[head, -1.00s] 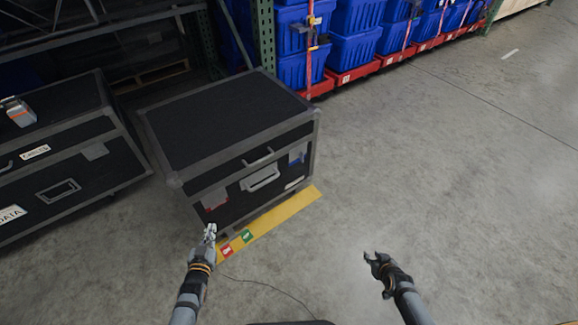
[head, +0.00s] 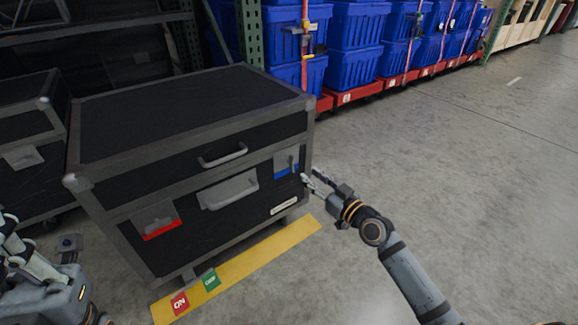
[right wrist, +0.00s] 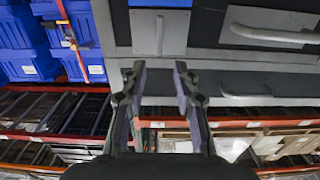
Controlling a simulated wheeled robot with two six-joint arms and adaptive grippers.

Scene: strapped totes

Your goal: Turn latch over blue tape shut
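The black case (head: 200,110) stands with its front facing me. The latch over blue tape (head: 287,160) is at the right of its front, with blue tape (head: 286,173) below it. In the right wrist view the latch plate (right wrist: 175,36) is ahead of the fingers, its narrow lever running upright. My right gripper (head: 311,182) is open and empty, just right of and below the latch, apart from it. It also shows in the right wrist view (right wrist: 157,80). My left gripper (head: 12,232) is partly cut off at the left edge; its opening is unclear.
Another latch over red tape (head: 158,222) is at the front's left. Handles (head: 230,190) stick out between the latches. A yellow floor strip (head: 250,262) lies before the case. Blue totes (head: 352,45) stand behind. The floor at right is clear.

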